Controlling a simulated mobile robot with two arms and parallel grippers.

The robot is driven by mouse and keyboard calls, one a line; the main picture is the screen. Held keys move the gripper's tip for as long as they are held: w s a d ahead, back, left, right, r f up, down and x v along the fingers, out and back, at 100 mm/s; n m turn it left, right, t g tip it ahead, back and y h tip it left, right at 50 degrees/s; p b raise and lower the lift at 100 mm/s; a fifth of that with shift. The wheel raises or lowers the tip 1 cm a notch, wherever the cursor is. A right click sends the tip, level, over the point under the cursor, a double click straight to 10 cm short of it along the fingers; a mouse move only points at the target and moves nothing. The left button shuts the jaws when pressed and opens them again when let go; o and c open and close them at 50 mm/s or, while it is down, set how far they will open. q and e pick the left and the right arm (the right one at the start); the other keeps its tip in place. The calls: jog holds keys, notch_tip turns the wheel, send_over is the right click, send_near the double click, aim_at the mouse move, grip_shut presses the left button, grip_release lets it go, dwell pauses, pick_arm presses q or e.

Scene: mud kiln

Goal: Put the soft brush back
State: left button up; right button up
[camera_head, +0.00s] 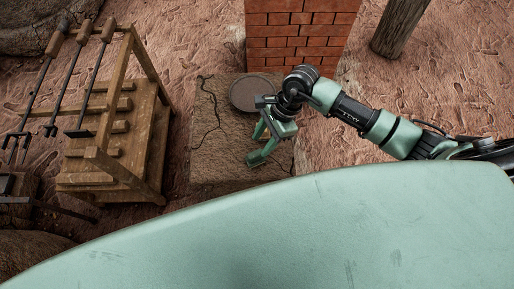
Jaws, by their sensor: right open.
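I cannot make out a soft brush anywhere in the head view. My right gripper (258,147) is over the stone slab (207,150), just in front of a round grey-brown disc (250,94). Its green fingers are spread apart, and I see nothing between them. The arm comes in from the right. My left gripper is out of view. The large green surface of my own body hides the lower part of the picture.
A wooden rack (157,185) stands left of the slab, with long-handled tools (97,72) leaning at its left. A brick pillar (300,38) rises behind the slab. A wooden post (401,24) stands at the back right. Rough reddish ground lies between them.

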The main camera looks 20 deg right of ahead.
jog(key=v, duration=0.6)
dwell(0.9)
